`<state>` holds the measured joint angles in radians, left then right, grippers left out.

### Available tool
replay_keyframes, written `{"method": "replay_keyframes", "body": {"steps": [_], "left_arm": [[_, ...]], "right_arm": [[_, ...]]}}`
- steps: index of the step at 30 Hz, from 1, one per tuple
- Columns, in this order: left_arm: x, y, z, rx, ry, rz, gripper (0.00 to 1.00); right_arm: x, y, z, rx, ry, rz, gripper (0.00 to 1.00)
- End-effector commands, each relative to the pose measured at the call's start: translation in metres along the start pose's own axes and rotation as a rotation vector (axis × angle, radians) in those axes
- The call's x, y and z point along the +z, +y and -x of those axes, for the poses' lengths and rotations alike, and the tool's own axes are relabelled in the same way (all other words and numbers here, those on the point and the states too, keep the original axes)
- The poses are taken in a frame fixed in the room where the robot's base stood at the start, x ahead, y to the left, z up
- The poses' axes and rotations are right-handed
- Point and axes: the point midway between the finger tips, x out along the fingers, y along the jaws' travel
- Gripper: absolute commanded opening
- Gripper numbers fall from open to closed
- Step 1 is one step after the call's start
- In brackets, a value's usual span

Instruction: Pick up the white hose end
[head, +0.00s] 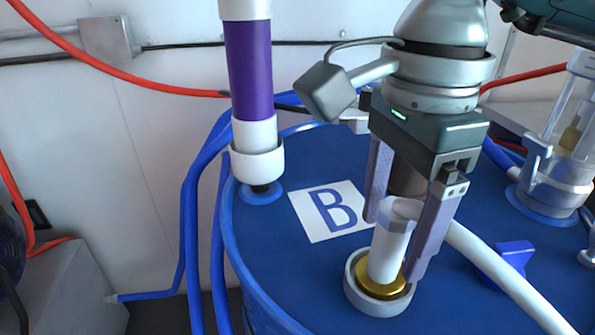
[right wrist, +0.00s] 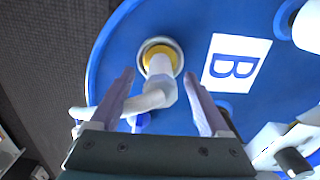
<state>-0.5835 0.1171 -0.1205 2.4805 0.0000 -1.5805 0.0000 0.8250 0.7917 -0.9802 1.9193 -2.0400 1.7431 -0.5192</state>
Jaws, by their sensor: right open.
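The white hose end (head: 389,250) is an upright white tube. It stands in a round grey fitting with a gold ring (head: 379,295) on top of the blue drum (head: 290,275). My right gripper (head: 393,246) is above the drum, pointing down, with its two fingers apart on either side of the tube's upper part. The right wrist view shows the white hose end (right wrist: 159,68) between the open fingers (right wrist: 158,76), with a gap on each side. Contact is not visible. My left gripper is not in view.
The white hose (head: 500,280) runs off to the lower right past a blue valve handle (head: 507,262). A purple and white tube (head: 250,75) stands at the drum's left edge. A clear cylinder (head: 565,140) stands at the right. A white "B" label (head: 311,222) lies flat.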

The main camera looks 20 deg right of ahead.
Motion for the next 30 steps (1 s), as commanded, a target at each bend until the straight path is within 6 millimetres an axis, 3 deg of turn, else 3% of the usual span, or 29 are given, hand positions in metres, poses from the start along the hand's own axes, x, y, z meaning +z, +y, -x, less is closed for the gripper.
{"method": "replay_keyframes", "body": {"steps": [8,30], "left_arm": [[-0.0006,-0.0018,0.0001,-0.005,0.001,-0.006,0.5],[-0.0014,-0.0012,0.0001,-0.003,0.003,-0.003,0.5]], "right_arm": [[0.0004,0.0,-0.0052,-0.001,-0.001,0.001,0.8],[0.0005,0.0,-0.0047,-0.001,-0.001,0.001,0.0]]}}
